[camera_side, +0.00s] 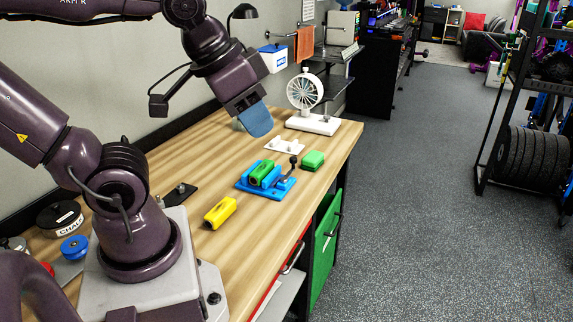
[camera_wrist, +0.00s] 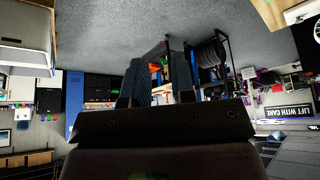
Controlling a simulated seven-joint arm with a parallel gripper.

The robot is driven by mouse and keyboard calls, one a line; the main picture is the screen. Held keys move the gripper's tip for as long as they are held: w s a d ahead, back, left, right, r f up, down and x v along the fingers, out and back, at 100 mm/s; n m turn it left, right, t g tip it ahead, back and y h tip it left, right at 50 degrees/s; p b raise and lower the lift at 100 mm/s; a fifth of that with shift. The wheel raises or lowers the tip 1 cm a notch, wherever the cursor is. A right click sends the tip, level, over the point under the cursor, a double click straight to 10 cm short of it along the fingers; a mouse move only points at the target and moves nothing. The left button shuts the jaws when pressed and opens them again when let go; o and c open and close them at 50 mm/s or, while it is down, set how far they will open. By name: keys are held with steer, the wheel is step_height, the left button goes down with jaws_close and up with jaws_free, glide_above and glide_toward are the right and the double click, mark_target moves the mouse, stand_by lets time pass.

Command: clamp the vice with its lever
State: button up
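The blue vice (camera_side: 270,193) sits on the wooden bench in the side view, with a green block (camera_side: 262,173) between its jaws. Its dark lever (camera_side: 290,170) stands up at the vice's right end, topped by a ball knob. I cannot tell whether the jaws press on the block. My gripper (camera_side: 257,121) hangs above and behind the vice, clear of it, with blue fingers. In the wrist view my gripper (camera_wrist: 163,82) shows two fingers apart with the room visible between them, and nothing is held. The vice does not show in that view.
A yellow block (camera_side: 219,212) lies in front of the vice and another green block (camera_side: 312,160) to its right. A white plate with knobs (camera_side: 284,148) lies behind. A white fan (camera_side: 305,92) stands near the far end. Bare bench (camera_side: 262,228) shows near the front edge.

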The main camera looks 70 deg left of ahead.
steer(key=w+a+f+n+g, duration=0.1)
steer(key=a+n, duration=0.1)
steer(key=w+a+f+n+g, duration=0.1)
steer(key=a+f+n, duration=0.1)
steer(key=a, duration=0.1)
steer(key=w+a+f+n+g, duration=0.1)
steer(key=a+f, duration=0.1)
steer(key=a, duration=0.1)
steer(key=shift+w+f+n+h, duration=0.1)
steer(key=shift+w+n+h, duration=0.2)
steer(key=shift+w+n, duration=0.1)
jaws_close()
steer(key=w+a+f+n+t, duration=0.2)
steer(key=a+f+n, duration=0.3)
steer(key=a+n, duration=0.3)
steer(key=w+a+f+n+t+h, duration=0.1)
steer(key=w+a+f+n+t, duration=0.1)
steer(key=a+f+n, duration=0.4)
steer(key=w+a+f+n+t+h, duration=0.1)
steer(key=a+f+n, duration=0.4)
steer(key=a+n, duration=0.7)
steer(key=a, duration=0.3)
steer(key=shift+w+a+f+t, duration=0.3)
steer(key=shift+w+a+t, duration=0.1)
